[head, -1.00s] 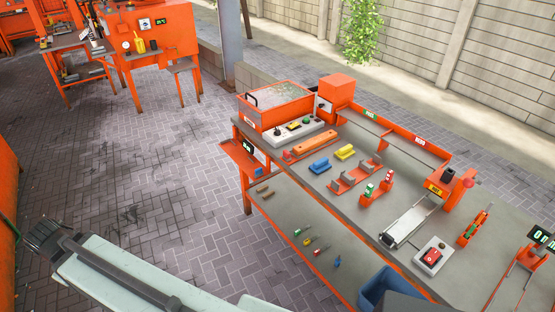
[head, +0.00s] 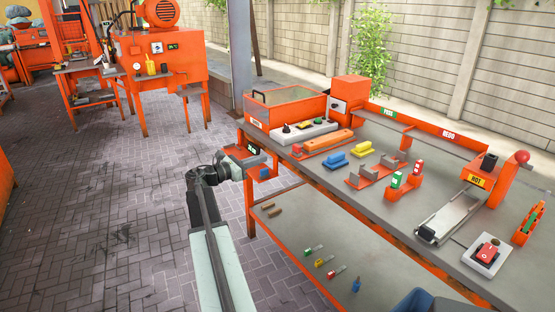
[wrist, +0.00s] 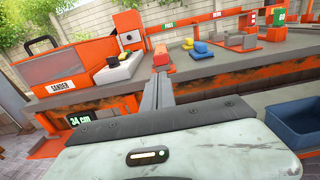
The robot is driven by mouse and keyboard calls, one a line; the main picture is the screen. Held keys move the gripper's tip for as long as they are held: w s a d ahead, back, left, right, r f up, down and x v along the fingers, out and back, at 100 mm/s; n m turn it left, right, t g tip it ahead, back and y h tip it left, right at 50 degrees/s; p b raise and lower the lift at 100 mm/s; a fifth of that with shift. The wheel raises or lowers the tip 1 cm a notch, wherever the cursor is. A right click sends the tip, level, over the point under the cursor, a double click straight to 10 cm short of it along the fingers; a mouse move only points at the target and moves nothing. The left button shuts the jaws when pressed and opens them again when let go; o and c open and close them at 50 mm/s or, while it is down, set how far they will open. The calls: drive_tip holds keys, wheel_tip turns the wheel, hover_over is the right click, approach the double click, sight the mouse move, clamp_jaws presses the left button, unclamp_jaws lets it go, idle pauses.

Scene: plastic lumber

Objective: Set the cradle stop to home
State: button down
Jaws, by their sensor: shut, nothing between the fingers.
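A low orange cradle with grey upright blocks (head: 376,175) stands on the workbench in the head view. It also shows at the right in the wrist view (wrist: 236,40). I cannot tell which part is its stop, and no "home" mark is legible. My gripper (head: 256,158) is at the bench's left end, beside a small orange side shelf and well left of the cradle. In the wrist view my gripper (wrist: 162,76) is shut and empty. Its fingertips point at the near end of a long orange bar (wrist: 162,58) on the bench, overlapping it in the picture.
An orange bin marked SANDER (wrist: 62,84) and a grey panel with knobs (head: 304,131) stand at the bench's left end. Blue (head: 335,160) and yellow (head: 358,149) blocks lie before the cradle. A display reads 34 cm (wrist: 80,120). The paved floor at left is clear.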

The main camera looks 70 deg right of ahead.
sight(295, 148)
drive_tip(key=x, duration=1.3)
drive_tip(key=shift+d, duration=0.15)
